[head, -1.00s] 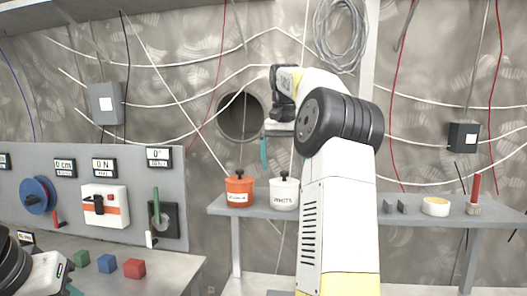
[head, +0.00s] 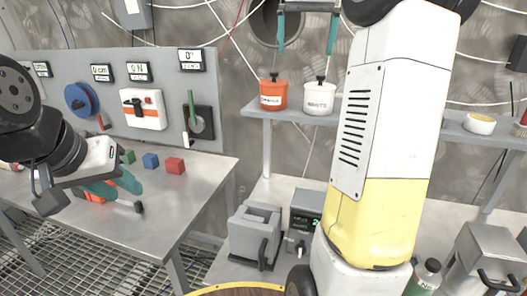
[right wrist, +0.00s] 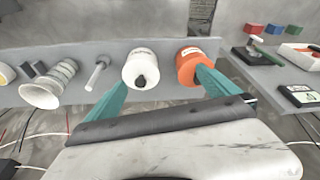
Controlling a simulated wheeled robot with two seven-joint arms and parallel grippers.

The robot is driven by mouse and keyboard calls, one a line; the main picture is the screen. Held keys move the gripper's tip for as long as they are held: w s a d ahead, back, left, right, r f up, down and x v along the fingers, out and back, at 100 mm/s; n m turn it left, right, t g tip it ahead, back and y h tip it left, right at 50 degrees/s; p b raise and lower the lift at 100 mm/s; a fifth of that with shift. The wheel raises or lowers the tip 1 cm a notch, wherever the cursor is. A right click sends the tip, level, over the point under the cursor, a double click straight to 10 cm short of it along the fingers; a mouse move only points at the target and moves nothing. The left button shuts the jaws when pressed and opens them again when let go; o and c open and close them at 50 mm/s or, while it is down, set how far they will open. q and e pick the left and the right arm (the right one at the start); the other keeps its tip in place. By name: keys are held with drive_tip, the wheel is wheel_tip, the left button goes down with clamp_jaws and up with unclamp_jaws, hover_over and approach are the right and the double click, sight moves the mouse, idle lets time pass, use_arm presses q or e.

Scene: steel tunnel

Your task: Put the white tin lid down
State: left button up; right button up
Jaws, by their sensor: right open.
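The white tin (head: 318,101) stands upright on the wall shelf, its label facing out. Its white lid (head: 319,85) with a black knob sits on top of it; the lid also shows in the right wrist view (right wrist: 138,64). My right gripper (head: 306,40) is open and empty above the shelf, its teal fingers spread and pointing down, apart from the lid. In the right wrist view the white tin shows between the fingers (right wrist: 160,84). My left gripper (head: 115,186) is low over the bench at the left; whether its jaws are open is unclear.
An orange tin (head: 273,97) stands left of the white one; the right finger partly covers it in the wrist view. Red (head: 175,166), blue (head: 151,160) and green blocks lie on the bench.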

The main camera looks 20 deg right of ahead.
drive_tip(key=s+a+f+n+t+y, duration=0.1)
drive_tip(key=s+a+f+n, duration=0.1)
drive_tip(key=s+a+f, duration=0.5)
drive_tip(key=s+a+f+n+t+y, duration=0.2)
drive_tip(key=s+a+f, duration=0.5)
drive_tip(key=s+f, duration=0.6)
drive_tip(key=shift+s+a+f+n+t, duration=0.3)
drive_tip(key=shift+s+f, duration=0.1)
drive_tip(key=shift+s, duration=0.55)
